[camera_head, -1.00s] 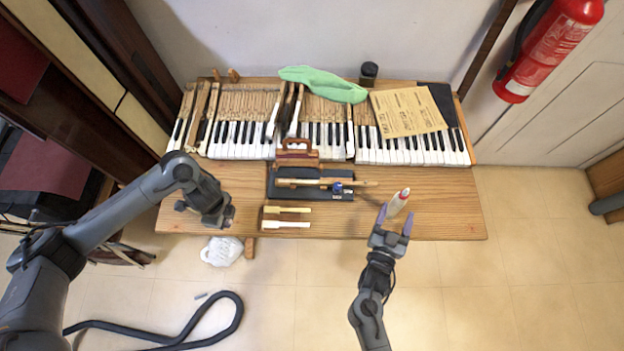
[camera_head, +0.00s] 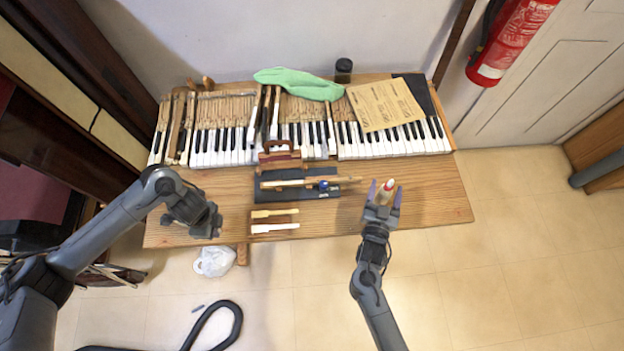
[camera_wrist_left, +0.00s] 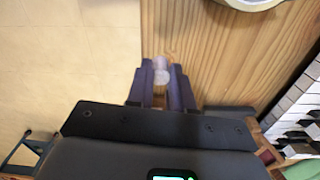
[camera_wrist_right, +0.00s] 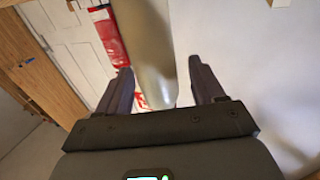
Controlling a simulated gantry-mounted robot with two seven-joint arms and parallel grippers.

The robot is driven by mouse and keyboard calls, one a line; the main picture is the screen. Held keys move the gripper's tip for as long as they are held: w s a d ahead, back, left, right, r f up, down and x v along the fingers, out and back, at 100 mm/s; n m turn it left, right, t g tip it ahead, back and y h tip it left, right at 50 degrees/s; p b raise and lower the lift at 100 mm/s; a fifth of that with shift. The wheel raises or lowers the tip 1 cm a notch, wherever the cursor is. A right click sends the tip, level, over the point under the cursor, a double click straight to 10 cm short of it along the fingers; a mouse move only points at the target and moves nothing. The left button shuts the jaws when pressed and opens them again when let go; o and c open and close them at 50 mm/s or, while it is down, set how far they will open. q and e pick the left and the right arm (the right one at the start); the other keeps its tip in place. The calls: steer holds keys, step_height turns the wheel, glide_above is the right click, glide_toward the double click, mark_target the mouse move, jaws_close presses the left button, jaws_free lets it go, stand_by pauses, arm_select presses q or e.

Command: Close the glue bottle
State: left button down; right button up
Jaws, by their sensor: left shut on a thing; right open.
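The glue bottle (camera_head: 389,188) has a pale body and a red tip and stands near the table's front edge. My right gripper (camera_head: 382,184) is open with its fingers on either side of the bottle. The pale bottle body (camera_wrist_right: 152,50) runs between the open fingers in the right wrist view; whether they touch it is unclear. My left gripper (camera_head: 215,229) is at the front left of the table, well left of the bottle. In the left wrist view, its fingers are shut on a small pale rounded piece (camera_wrist_left: 161,76), which looks like a cap.
The table (camera_head: 430,195) has bare wood right of the bottle. Between the grippers lie loose piano keys (camera_head: 275,228) and a dark tray (camera_head: 270,192) with tools. The keyboard (camera_head: 390,145), green cloth (camera_head: 300,82), paper (camera_head: 384,104) and a dark jar (camera_head: 343,70) are behind.

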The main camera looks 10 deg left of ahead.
mark_target(391, 189)
jaws_close()
stand_by(0.4)
steer(key=shift+r, duration=0.15)
arm_select(q)
steer(key=shift+r, duration=0.1)
arm_select(e)
steer(key=shift+r, duration=0.45)
arm_select(q)
steer(key=shift+r+p, duration=0.35)
steer(key=shift+p, duration=0.1)
arm_select(e)
steer(key=r, duration=0.3)
steer(key=shift+s+d+r, duration=0.25)
arm_select(q)
steer(key=shift+r+p, duration=0.5)
arm_select(e)
steer(key=s+d+r, duration=0.6)
steer(key=s+d, duration=0.1)
steer(key=shift+s+d+r, duration=0.2)
steer(key=shift+s+d, duration=0.15)
steer(key=shift+d, duration=0.05)
